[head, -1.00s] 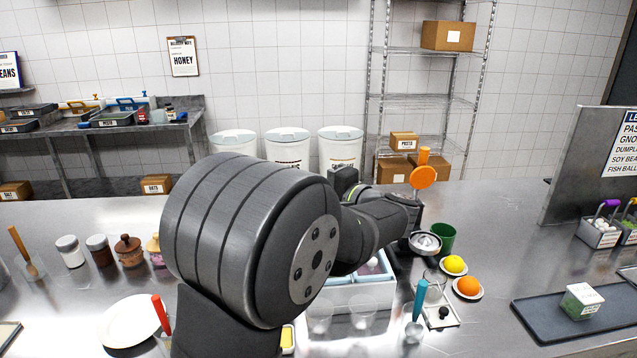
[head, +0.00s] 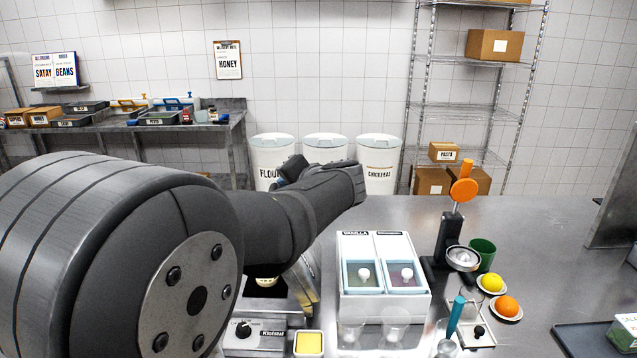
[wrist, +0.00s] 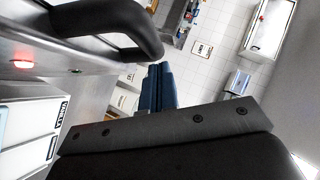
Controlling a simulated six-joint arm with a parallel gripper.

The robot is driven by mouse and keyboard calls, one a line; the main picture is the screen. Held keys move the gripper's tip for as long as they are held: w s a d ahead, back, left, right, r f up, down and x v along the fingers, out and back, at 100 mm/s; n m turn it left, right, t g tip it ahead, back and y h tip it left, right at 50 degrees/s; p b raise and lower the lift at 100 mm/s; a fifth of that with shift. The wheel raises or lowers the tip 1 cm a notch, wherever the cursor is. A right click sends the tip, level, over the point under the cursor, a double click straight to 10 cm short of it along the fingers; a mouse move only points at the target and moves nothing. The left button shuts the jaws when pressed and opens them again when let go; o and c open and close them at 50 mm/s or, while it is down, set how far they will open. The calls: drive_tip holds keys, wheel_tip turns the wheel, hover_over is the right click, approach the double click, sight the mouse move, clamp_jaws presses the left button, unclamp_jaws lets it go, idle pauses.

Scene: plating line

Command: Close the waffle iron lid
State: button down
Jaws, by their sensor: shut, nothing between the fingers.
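The waffle iron (head: 265,338) stands low in the head view, left of the ice cream box, with a black knob on its steel front. Part of its dark plate shows, so it is not fully covered there. My arm hides its upper part, and I cannot see the lid's angle. In the wrist view a steel panel (wrist: 62,58) with a thick black handle (wrist: 110,28) and a red light is at upper left, apparently part of the waffle iron. My gripper (wrist: 153,72) is shut and empty, close to the handle's end in that picture; contact cannot be told.
The white ice cream box (head: 385,308) is right of the iron. A yellow-filled dish (head: 309,343) sits before it. An orange-handled press (head: 452,235), green cup (head: 483,255), lemon (head: 492,284) and orange (head: 508,306) are further right.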

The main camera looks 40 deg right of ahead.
drive_tip(key=w+a+f+n+g+h, duration=0.4)
drive_tip(key=w+a+f+g, duration=0.1)
drive_tip(key=w+a+f, duration=0.65)
drive_tip(key=w+a+f+n+g+h, duration=0.2)
drive_tip(key=w+a+f+g, duration=0.1)
drive_tip(key=f, duration=0.6)
drive_tip(key=shift+w+a+f+n, duration=0.25)
drive_tip(key=shift+a+f+n, duration=0.05)
drive_tip(key=shift+f, duration=0.1)
idle(0.5)
drive_tip(key=shift+s+f, duration=0.1)
drive_tip(key=shift+f, duration=0.15)
drive_tip(key=s+a+r, duration=0.3)
drive_tip(key=a+r, duration=0.4)
drive_tip(key=r, duration=0.4)
drive_tip(key=shift+s+r, duration=0.15)
drive_tip(key=shift+s, duration=0.2)
